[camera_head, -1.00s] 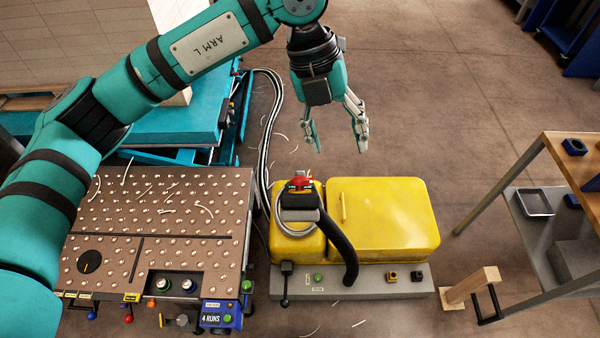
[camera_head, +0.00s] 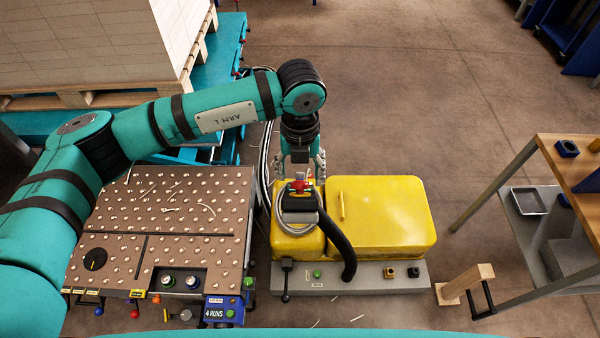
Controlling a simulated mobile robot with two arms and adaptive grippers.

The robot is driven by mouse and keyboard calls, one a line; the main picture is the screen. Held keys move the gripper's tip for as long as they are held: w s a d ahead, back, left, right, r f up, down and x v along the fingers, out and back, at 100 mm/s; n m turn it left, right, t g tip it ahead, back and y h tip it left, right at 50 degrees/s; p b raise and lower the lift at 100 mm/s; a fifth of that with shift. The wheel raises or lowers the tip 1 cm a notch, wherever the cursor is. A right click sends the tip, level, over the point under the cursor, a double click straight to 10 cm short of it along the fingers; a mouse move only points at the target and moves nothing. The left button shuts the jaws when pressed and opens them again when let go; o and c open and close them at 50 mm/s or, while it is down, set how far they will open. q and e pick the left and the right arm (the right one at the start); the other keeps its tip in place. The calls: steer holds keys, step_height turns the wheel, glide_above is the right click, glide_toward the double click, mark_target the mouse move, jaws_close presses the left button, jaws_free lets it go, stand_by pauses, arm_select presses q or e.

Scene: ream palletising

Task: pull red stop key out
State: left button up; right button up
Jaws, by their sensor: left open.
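The red stop key (camera_head: 298,186) sits on top of the left part of the yellow machine (camera_head: 380,215), just above a black fitting with a coiled grey hose. My left gripper (camera_head: 299,176) points down at the machine's far side. Its fingers are spread apart, one to the left and one to the right of the red key in the picture. It is open, and I cannot tell whether either finger touches the key. My right gripper is out of view.
A perforated brown table (camera_head: 165,222) with knobs stands left of the machine. A black hose (camera_head: 338,240) curves down its front. A paper-laden pallet (camera_head: 90,98) stands behind left. A wooden bench (camera_head: 575,160) is at right. Floor behind the machine is clear.

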mark_target(300, 186)
arm_select(q)
steer(key=shift+f+p, duration=0.3)
steer(key=shift+f, duration=1.45)
jaws_close()
